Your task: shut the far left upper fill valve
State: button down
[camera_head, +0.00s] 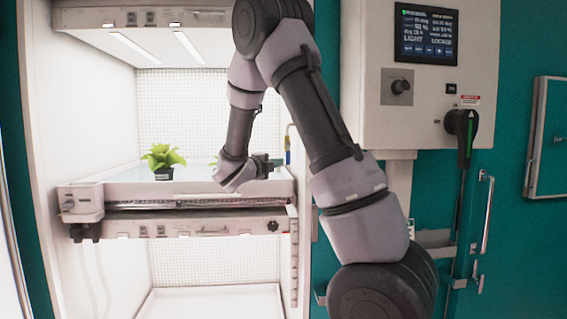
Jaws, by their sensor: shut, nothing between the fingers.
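A small upright fitting with blue and yellow parts (288,145) stands at the right side of the upper tray in the white chamber. It may be the fill valve, but it is too small to tell its handle position. My gripper (277,163) is inside the chamber, above the right part of the upper tray (120,196). It points right, with its tips close to the lower part of the fitting. I cannot tell whether they touch. The gripper is shut and empty. My wrist and gripper hide part of the tray behind them.
A potted green plant (163,158) stands on the tray, left of my gripper. A lit shelf (150,18) hangs above. A control box (420,90) with a screen and a black switch handle (461,125) is on the right. A lower tray (210,302) is below.

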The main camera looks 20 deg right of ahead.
aim_at(287, 159)
jog(key=x, duration=0.8)
jog(key=shift+w+d, duration=0.2)
jog(key=shift+d, duration=0.15)
jog(key=shift+w+a+m+y, duration=0.1)
jog(key=shift+a+m+y, duration=0.25)
jog(key=shift+m+y, duration=0.15)
jog(key=shift+w+a+m+g+y, duration=0.1)
jog(key=shift+a+m+g+y, duration=0.35)
jog(key=shift+m, duration=0.25)
jog(key=w+a+r+m+y, duration=0.1)
jog(key=a+r+m+y, duration=0.3)
jog(key=m+y, duration=0.2)
jog(key=shift+r+m+y, duration=0.15)
jog(key=shift+m+y, duration=0.15)
jog(key=shift+y, duration=0.85)
jog(key=shift+w+a+r, duration=0.1)
jog(key=shift+w+r, duration=0.05)
jog(key=shift+r, duration=0.05)
